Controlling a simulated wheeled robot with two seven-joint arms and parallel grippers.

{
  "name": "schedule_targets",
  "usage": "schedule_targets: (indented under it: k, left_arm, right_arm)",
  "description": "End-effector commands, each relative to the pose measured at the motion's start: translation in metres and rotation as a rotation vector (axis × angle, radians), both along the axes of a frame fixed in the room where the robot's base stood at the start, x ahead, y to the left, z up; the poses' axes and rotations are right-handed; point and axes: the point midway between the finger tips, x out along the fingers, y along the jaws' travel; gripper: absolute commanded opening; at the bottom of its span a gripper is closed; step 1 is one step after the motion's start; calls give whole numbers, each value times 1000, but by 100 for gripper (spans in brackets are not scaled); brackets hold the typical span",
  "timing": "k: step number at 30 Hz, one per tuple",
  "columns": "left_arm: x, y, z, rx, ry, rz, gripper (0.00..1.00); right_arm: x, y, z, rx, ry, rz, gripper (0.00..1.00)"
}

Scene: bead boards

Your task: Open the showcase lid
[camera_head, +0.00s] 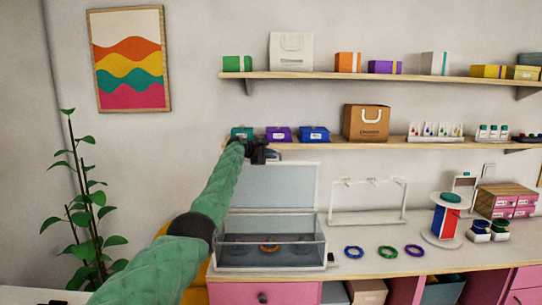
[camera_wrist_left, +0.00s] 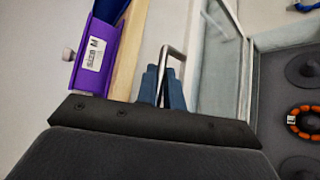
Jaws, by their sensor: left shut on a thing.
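The showcase (camera_head: 270,262) is a clear-sided case with a white frame on the counter. Its glass lid (camera_head: 280,186) stands raised, roughly upright, at the back of the case. The lid also shows in the left wrist view (camera_wrist_left: 219,70), with a metal bar handle (camera_wrist_left: 172,50) on its edge. My left gripper (camera_head: 262,152) is at the lid's top edge, just under the lower shelf. In the left wrist view its blue fingertips (camera_wrist_left: 163,88) are shut on the handle. An orange bracelet (camera_head: 269,247) lies inside the case among dark round holders. My right gripper is not in view.
The lower shelf (camera_head: 420,146) is close above the gripper, carrying green, purple (camera_head: 278,134) and blue boxes. Blue, green and purple rings (camera_head: 414,251) lie on the counter right of the case. A white rack (camera_head: 368,202) stands behind them.

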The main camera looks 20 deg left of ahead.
Motion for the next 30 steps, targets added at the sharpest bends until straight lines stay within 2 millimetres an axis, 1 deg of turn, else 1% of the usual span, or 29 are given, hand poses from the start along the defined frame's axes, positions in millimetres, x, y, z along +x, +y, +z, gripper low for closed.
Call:
schedule_targets:
  k: [5,6,8,9,19,23,26,30]
  left_arm:
    - [0,0,-2,1,2,-1,0]
    - [0,0,-2,0,1,0,11]
    - [0,0,-2,0,1,0,23]
    - [0,0,-2,0,1,0,30]
    - [-1,1,-2,0,1,0,30]
    - [-4,4,-2,1,0,-1,30]
    - [-10,7,1,1,-2,0,30]
    - [-21,14,5,2,-3,1,30]
  right_arm:
    - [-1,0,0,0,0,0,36]
    - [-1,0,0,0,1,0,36]
    - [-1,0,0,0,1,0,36]
    - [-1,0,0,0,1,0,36]
    - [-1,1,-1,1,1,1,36]
    - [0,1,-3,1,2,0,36]
    - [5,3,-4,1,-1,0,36]
    - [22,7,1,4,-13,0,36]
